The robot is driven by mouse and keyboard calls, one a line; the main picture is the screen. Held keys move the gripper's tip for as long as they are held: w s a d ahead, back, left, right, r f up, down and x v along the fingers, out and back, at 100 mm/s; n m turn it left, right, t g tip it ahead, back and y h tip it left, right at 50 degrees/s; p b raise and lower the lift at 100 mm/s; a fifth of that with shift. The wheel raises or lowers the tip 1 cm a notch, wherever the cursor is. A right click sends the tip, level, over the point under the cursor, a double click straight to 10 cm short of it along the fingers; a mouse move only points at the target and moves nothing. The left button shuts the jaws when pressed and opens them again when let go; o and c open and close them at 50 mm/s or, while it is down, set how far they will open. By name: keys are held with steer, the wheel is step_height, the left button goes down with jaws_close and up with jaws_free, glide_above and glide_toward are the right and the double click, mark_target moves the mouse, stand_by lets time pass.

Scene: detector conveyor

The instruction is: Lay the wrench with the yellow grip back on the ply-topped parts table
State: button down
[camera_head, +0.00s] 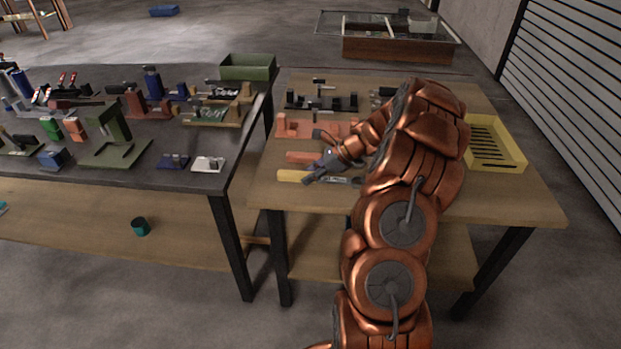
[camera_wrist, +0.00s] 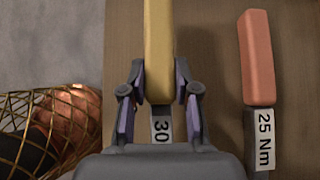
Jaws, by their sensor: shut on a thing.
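The wrench with the yellow grip (camera_head: 292,176) is at the near left edge of the ply-topped parts table (camera_head: 497,205). In the wrist view its yellow grip (camera_wrist: 158,50) runs up from between my fingers, with a "30" label below it. My gripper (camera_head: 318,174) is shut on the wrench near the lower end of the grip; it also shows in the wrist view (camera_wrist: 160,97). The wrench looks level and at or just above the tabletop; I cannot tell whether it touches. Part of its shaft is hidden by my gripper.
A wrench with an orange-red grip (camera_wrist: 257,60), labelled 25 Nm, lies just to the right in the wrist view. A yellow slotted tray (camera_head: 497,145) stands at the table's right. A dark bench (camera_head: 190,182) with several fixtures stands left. A wire mesh thing (camera_wrist: 45,125) shows at lower left.

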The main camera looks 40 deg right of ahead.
steer(key=shift+f, duration=1.05)
steer(key=c, duration=0.8)
jaws_free()
steer(key=shift+f, duration=0.1)
steer(key=shift+c, duration=0.2)
